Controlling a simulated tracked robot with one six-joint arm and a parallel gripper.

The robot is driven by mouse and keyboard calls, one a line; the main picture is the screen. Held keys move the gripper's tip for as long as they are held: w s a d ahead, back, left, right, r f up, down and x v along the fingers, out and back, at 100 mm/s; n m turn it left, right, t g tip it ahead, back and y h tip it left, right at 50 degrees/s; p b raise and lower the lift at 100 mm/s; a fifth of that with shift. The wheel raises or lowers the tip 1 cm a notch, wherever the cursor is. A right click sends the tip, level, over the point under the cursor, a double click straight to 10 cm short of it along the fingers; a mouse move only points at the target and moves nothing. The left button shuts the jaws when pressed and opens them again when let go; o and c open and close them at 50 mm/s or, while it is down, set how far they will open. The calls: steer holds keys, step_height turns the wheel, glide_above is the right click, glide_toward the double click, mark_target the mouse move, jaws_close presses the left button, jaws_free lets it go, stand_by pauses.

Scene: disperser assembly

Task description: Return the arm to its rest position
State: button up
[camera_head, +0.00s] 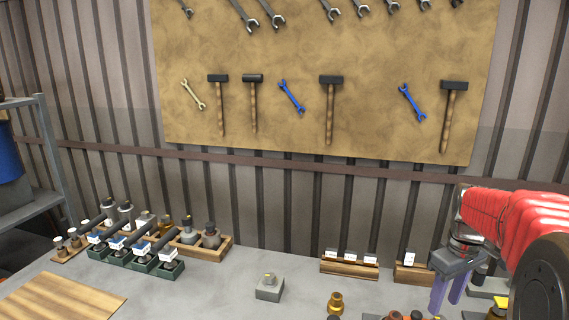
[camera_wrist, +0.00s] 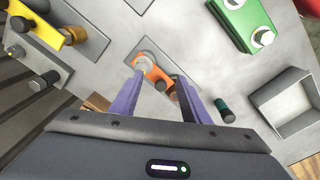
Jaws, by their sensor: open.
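My gripper (camera_head: 447,293) is at the lower right of the head view, below my red arm, with its two purple fingers pointing down over the worktop. In the wrist view the purple fingers (camera_wrist: 160,97) are apart, and I see nothing held between them. Beyond the fingertips is an orange part (camera_wrist: 152,71) with a pale round knob, on a grey plate. Whether a finger touches it I cannot tell. My arm reaches in from the right edge of the head view.
The grey worktop (camera_head: 225,290) holds wooden and green racks of bottles and tools at left, a grey block (camera_head: 269,288) in the middle and wooden card holders (camera_head: 349,266) at right. The wrist view shows a green part (camera_wrist: 243,22), a yellow part (camera_wrist: 35,29) and an empty grey tray (camera_wrist: 286,101).

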steer(key=s+a+r+m+t, duration=0.2)
steer(key=s+a, duration=0.7)
steer(key=a, duration=0.1)
steer(key=s+a+r+m+t, duration=0.2)
steer(key=s+a+t, duration=0.1)
steer(key=s+a, duration=0.7)
steer(key=shift+a+r, duration=0.15)
steer(key=shift+a, duration=0.6)
steer(key=shift+s, duration=0.1)
